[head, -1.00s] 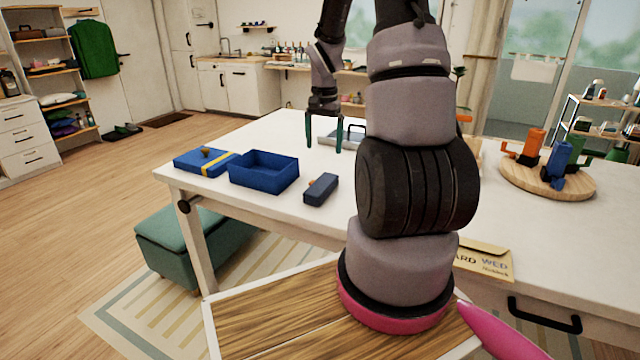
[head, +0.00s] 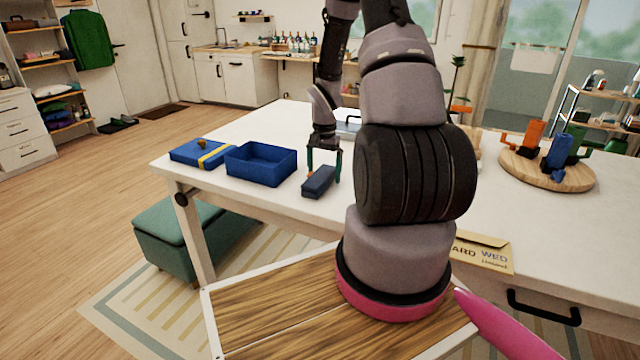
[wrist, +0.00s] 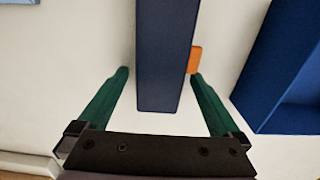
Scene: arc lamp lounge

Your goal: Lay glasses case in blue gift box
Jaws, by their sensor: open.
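The glasses case (head: 319,182) is a dark blue oblong block lying on the white table, just right of the blue gift box. In the wrist view the case (wrist: 164,60) lies lengthwise between the two fingers, with a gap on each side. The blue gift box (head: 262,167) stands open and looks empty; its wall (wrist: 280,65) shows at the right in the wrist view. My gripper (head: 324,165) is open, pointing down over the case with its green fingers beside it. In the wrist view the fingers (wrist: 158,82) are apart and hold nothing.
A blue lid with a yellow ribbon (head: 200,153) lies left of the box. A small orange thing (wrist: 195,60) shows beside the case. A tray (head: 346,128) is behind my gripper. A wooden board (head: 520,174) with coloured figures and an envelope (head: 484,250) lie to the right.

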